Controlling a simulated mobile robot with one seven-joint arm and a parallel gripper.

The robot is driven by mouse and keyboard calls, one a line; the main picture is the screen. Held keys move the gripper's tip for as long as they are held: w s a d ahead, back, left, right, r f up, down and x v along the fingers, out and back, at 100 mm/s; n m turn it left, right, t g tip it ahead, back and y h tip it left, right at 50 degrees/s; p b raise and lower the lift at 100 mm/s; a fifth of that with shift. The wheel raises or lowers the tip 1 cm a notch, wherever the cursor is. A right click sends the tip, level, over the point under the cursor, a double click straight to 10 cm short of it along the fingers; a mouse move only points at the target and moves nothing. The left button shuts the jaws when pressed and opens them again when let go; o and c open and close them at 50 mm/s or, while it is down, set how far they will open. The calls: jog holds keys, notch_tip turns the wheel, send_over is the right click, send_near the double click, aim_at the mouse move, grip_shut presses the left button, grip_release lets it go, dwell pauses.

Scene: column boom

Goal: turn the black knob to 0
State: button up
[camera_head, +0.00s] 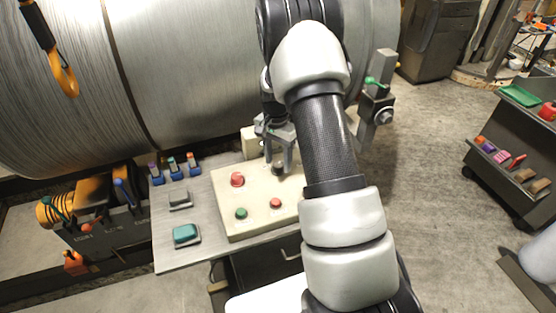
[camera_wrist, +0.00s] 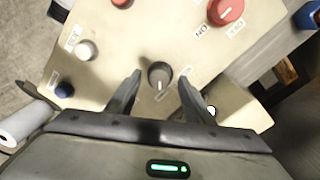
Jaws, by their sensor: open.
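The black knob (camera_wrist: 159,75) stands on a cream control panel (camera_wrist: 110,50), with a pale pointer line on its face. Small labels lie beside it, too blurred to read. My gripper (camera_wrist: 160,92) is open, with one finger on each side of the knob and gaps visible between fingers and knob. In the head view my gripper (camera_head: 277,160) is over the upper right part of the panel (camera_head: 225,190). The knob (camera_head: 278,168) shows there as a dark spot between the fingers. Whether the fingertips are level with the knob I cannot tell.
A white knob (camera_wrist: 86,50) and a blue button (camera_wrist: 64,90) are close to my left finger. A large metal drum (camera_head: 190,70) stands behind.

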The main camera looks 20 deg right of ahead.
jog(key=shift+f, duration=0.25)
jog(key=c, duration=1)
jog(key=shift+c, duration=0.2)
